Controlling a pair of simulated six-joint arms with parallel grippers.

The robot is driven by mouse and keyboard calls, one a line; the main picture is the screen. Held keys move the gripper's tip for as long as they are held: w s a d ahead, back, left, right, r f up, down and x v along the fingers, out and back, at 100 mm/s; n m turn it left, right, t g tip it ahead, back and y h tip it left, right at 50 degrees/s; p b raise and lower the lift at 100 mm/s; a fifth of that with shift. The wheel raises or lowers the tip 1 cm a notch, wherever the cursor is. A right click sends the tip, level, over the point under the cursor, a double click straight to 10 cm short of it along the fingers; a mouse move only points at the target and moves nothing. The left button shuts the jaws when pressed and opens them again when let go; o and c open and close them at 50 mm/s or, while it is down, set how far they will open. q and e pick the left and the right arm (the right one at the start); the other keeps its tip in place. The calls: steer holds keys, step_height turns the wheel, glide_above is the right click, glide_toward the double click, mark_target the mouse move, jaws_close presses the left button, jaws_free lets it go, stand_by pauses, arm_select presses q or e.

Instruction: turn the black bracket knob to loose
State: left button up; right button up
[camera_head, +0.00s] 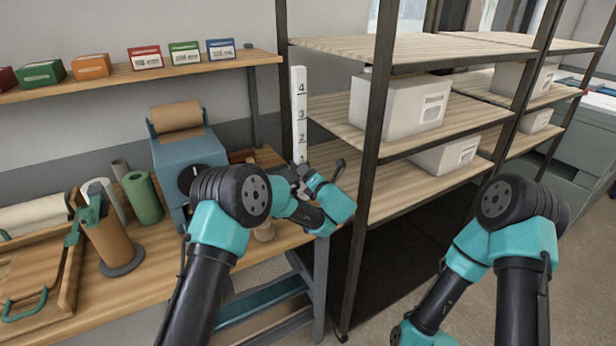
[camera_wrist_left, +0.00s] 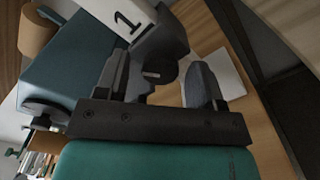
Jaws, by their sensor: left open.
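The white post (camera_head: 299,105) with black numbers stands upright at the right end of the bench. In the left wrist view its lower part (camera_wrist_left: 118,18) shows the number 1. The black bracket (camera_wrist_left: 160,40) sits at the post, and its round black knob (camera_wrist_left: 160,71) with a small light mark faces the wrist camera. My left gripper (camera_wrist_left: 161,80) is open, with one finger on each side of the knob. Whether the fingers touch it I cannot tell. In the head view my left gripper (camera_head: 322,172) is at the post's foot, covering most of the bracket.
A blue machine with a brown paper roll (camera_head: 177,116) stands left of the post. The dark shelf upright (camera_head: 374,120) is close on the right, with white bins (camera_head: 400,104) on its boards. A green roll (camera_head: 143,197) stands farther left.

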arm_select(q)
steer(key=shift+w+a, duration=0.15)
steer(key=shift+w, duration=0.05)
steer(key=c, duration=0.9)
steer(key=shift+n, duration=2.1)
steer(key=o, duration=0.9)
